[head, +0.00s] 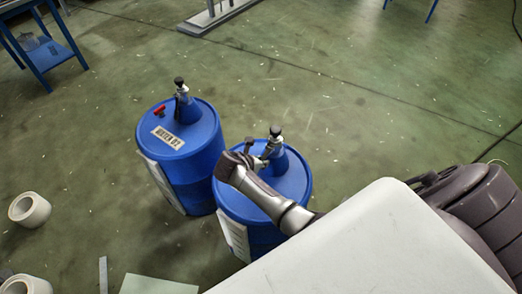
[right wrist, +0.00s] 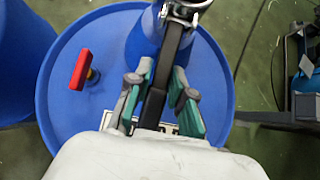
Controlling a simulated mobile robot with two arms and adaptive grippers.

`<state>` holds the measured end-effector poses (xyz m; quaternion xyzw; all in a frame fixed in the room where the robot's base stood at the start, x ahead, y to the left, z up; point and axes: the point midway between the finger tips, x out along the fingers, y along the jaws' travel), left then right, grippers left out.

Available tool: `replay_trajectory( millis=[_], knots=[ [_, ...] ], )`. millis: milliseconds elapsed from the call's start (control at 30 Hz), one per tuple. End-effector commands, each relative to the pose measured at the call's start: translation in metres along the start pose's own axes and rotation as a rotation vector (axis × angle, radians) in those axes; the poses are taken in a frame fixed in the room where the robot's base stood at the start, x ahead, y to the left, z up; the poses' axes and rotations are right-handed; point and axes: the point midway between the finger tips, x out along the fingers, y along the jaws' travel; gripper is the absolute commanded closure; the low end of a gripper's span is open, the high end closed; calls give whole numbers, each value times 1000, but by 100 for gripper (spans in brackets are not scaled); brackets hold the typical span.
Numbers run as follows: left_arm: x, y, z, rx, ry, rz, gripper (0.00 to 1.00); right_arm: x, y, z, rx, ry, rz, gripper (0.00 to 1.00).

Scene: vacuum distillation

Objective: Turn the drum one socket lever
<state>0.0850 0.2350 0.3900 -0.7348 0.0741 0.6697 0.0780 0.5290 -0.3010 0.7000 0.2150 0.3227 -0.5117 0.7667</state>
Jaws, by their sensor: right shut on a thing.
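The near blue drum (head: 290,185) stands upright on the floor with a socket fitting (head: 275,140) on its top. Its lid (right wrist: 70,120) fills much of the right wrist view. My right gripper (head: 250,157) is over this lid, beside the fitting. In the right wrist view, the green-padded fingers of my right gripper (right wrist: 158,95) lie on both sides of a black lever (right wrist: 170,50), which runs from the metal socket (right wrist: 188,10). The gripper is shut on this lever. The lever's near end is partly hidden. My left gripper is not in view.
A second blue drum (head: 190,140) with a label, red tap and similar fitting stands close on the left. White rolls (head: 29,209) lie at the lower left. A blue table (head: 45,55) stands at the upper left. The floor behind the drums is mostly clear.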

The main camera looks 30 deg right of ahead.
Motion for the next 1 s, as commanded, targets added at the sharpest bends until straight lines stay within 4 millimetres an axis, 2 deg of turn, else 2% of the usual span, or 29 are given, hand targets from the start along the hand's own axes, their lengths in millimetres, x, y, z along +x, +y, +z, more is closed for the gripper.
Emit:
replay_trajectory(
  millis=[33,100,200,400,700,1000],
  knots=[
    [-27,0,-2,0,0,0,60,-12,0,13,1,36,-2,100],
    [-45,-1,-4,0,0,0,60,-15,0,15,2,95,-2,100],
    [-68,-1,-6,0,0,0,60,-19,0,17,1,182,-3,100],
    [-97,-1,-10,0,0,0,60,-21,0,19,2,335,-3,100],
    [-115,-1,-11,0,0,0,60,-23,0,21,2,480,-3,100],
    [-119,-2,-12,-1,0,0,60,-24,0,22,3,526,0,100]
  ],
)
